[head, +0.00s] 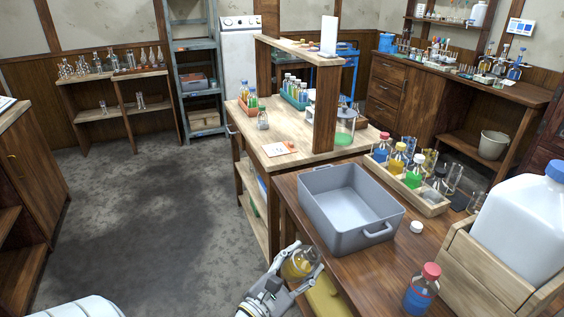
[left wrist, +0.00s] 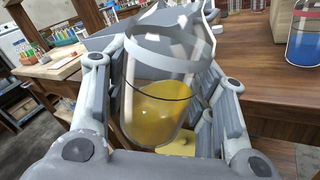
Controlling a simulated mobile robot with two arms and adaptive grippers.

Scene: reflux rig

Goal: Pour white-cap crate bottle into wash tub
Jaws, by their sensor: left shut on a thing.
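My left gripper (head: 303,265) is shut on a clear glass bottle (head: 300,262) with amber-yellow liquid in its lower part. The bottle is in front of the grey wash tub (head: 368,239), low beside the bench edge and outside the tub. In the left wrist view the bottle (left wrist: 160,105) sits between both fingers; no cap shows on it, though its mouth is hard to make out. A white cap (head: 416,227) lies on the bench right of the tub. The wooden crate (head: 432,209) behind it holds bottles with red, yellow, green and grey caps. My right gripper is not in view.
A red-capped bottle of blue liquid (head: 420,292) stands at the bench's front. A large white jug with a blue cap (head: 520,225) sits in a wooden box at right. A shelved island bench (head: 290,150) stands behind the tub. Open floor (head: 130,220) lies left.

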